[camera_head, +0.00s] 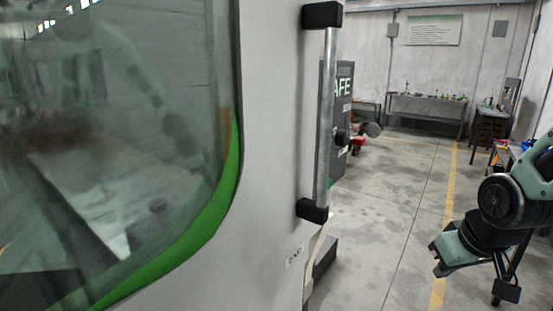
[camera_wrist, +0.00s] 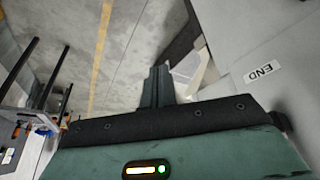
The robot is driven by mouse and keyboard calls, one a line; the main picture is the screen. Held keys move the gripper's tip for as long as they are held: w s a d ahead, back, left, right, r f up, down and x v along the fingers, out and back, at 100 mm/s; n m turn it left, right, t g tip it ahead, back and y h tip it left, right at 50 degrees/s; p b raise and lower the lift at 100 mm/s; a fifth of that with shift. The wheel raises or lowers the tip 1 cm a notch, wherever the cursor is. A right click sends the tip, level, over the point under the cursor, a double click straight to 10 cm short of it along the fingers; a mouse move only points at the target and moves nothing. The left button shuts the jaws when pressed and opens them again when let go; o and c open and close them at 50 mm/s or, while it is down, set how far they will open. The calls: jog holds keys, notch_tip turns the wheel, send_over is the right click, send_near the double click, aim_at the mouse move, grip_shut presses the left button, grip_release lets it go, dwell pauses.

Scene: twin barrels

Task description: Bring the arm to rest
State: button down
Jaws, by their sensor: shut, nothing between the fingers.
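My gripper (camera_wrist: 156,85) shows in the wrist view with its two dark fingers together and nothing between them. In the head view my arm is at the right edge, bent, with the green and black gripper end (camera_head: 452,256) low over the floor. It is apart from the large machine door and touches nothing that I can see.
A pale machine door (camera_head: 272,130) with a window and a vertical metal handle (camera_head: 326,120) fills the left. Grey floor (camera_head: 385,215) with a yellow line is clear between it and my arm. Benches (camera_head: 428,106) stand at the back.

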jog(key=s+a+r+n+g, duration=0.2)
jog(key=s+a+n+g, duration=0.2)
jog(key=s+a, duration=1.3)
jog(key=shift+s+a+r+n+g, duration=0.2)
jog(key=shift+s+n+g, duration=0.1)
jog(key=shift+s+n, duration=0.75)
jog(key=shift+w, duration=0.25)
